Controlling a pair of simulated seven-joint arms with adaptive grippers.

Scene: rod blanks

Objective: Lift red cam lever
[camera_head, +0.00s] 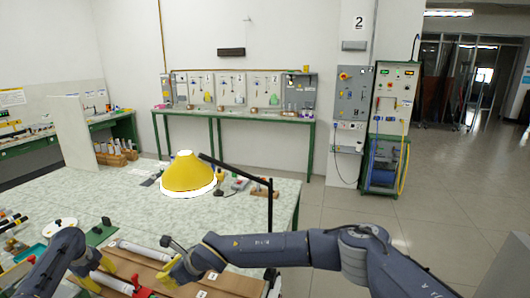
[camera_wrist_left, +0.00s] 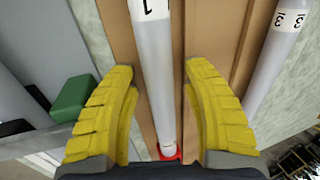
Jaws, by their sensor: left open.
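The red cam lever (camera_head: 141,285) shows at the bottom of the head view, by the near end of a pale rod (camera_head: 118,284) in a brown wooden fixture (camera_head: 203,283). In the left wrist view a red part (camera_wrist_left: 168,153) shows at the lower end of a pale rod (camera_wrist_left: 155,75) marked 1. My left gripper (camera_head: 102,276) is open over the rod, one yellow finger on each side in the wrist view (camera_wrist_left: 160,72), with no visible grip. My right gripper (camera_head: 172,266) is above the fixture, right of the lever; its opening is unclear.
A second rod (camera_wrist_left: 275,55) marked 3 lies to the right, and a green block (camera_wrist_left: 72,98) is left of the fingers. A yellow lampshade (camera_head: 188,173) stands farther back on the table.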

